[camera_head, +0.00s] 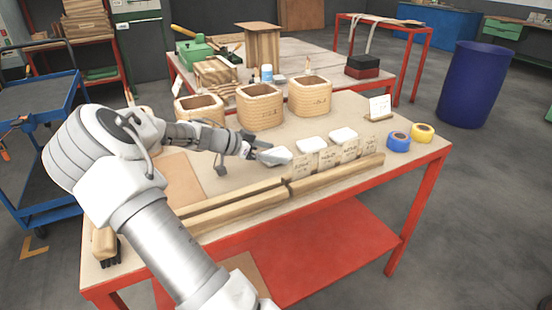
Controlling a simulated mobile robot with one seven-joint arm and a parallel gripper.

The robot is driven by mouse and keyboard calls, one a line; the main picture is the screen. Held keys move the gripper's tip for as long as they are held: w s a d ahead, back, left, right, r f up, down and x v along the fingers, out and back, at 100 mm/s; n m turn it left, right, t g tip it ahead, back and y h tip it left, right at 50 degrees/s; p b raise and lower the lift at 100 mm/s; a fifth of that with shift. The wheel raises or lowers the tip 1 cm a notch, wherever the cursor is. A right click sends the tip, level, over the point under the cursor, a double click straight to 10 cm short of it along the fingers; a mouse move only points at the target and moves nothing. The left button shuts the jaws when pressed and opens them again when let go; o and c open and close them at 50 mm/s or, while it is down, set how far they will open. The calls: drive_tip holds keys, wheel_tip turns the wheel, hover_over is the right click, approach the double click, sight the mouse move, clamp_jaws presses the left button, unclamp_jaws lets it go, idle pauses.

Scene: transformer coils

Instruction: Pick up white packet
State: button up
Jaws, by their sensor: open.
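Three white packets lie in a slanting row on the table: a left one (276,156), a middle one (312,145) and a right one (343,135). The left one looks a little greyer and seems tilted. My gripper (260,150) is open, with its dark fingers right beside the left end of the left packet. I cannot tell whether the fingers touch it or lie around it. The middle and right packets are clear of my gripper.
Small printed cards (303,164) stand in front of the packets, behind long wooden bars (336,175). Wooden coil frames (260,106) stand behind. A blue tape roll (398,142) and a yellow one (422,133) lie at the right, near a white sign (380,107).

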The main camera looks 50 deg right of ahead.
drive_tip(key=shift+r, duration=0.1)
drive_tip(key=c, duration=1.3)
